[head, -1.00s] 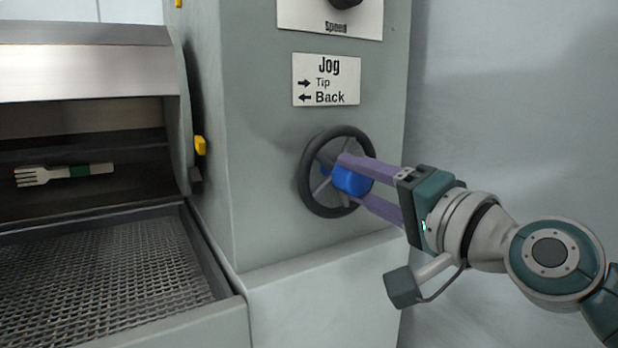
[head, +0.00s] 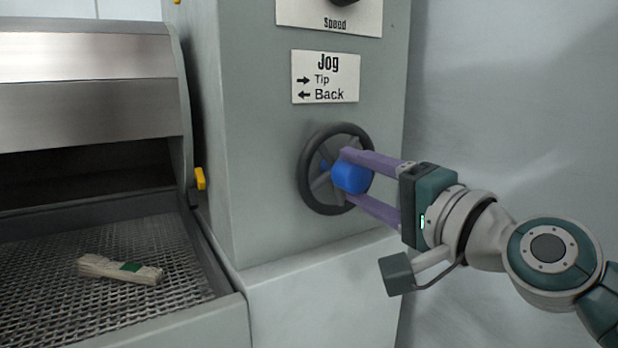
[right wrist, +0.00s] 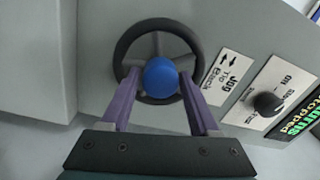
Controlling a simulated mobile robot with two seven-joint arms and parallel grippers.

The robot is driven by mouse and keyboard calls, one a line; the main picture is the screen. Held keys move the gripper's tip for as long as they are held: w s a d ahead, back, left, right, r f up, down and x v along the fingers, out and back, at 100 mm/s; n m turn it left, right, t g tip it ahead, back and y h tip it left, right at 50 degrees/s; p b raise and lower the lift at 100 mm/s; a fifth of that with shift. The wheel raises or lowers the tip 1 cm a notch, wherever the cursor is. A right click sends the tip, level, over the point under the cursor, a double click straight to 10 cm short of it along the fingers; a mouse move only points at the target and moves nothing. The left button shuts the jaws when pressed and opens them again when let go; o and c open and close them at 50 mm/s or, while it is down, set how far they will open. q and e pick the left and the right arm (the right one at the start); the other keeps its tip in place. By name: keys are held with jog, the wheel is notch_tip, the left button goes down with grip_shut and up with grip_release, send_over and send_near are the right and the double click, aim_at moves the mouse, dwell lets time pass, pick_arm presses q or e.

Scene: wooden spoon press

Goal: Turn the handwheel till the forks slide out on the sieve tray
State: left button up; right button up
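The black handwheel (head: 306,182) is on the side of the grey machine housing, with a blue knob (head: 352,178) in front of it. My right gripper (head: 348,172) has its purple fingers on either side of the knob, closed on it. The right wrist view shows the same knob (right wrist: 161,76) between the fingertips, in front of the wheel rim (right wrist: 158,24). The wooden forks (head: 106,268), a pale bundle with a green band, lie on the mesh of the sieve tray (head: 60,318). Their tines are hard to make out. My left gripper is not in view.
A Jog label (head: 325,77) with Tip and Back arrows is above the wheel. A Speed dial plate (head: 310,14) is higher up. The metal hood (head: 85,110) hangs over a dark opening behind the tray. A yellow tab (head: 200,179) sticks out beside it.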

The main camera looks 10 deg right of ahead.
jog(key=o, duration=0.3)
jog(key=v, duration=1)
jog(key=shift+p, duration=0.35)
